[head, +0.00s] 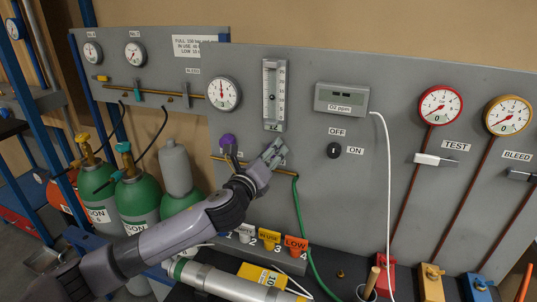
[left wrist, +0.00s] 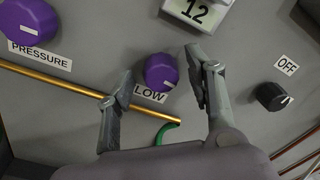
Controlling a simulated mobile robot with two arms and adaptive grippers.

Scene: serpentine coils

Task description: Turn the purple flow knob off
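The purple flow knob (left wrist: 160,72) is on the grey panel in the left wrist view, above a label whose visible part reads "LOW". A small white mark shows near its lower right edge. My left gripper (head: 274,153) is open in front of the panel in the head view, hiding the flow knob there. In the left wrist view its two fingers stand apart, one to each side of the knob; I cannot tell whether either touches it. A larger purple knob labelled "PRESSURE" (left wrist: 28,20) is at upper left, also seen in the head view (head: 228,141). My right gripper is not in view.
A brass pipe (left wrist: 60,83) runs below the knobs to a green hose (head: 296,210). A black OFF/ON switch (head: 334,150) sits to the right, and a flow tube gauge (head: 273,90) above.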

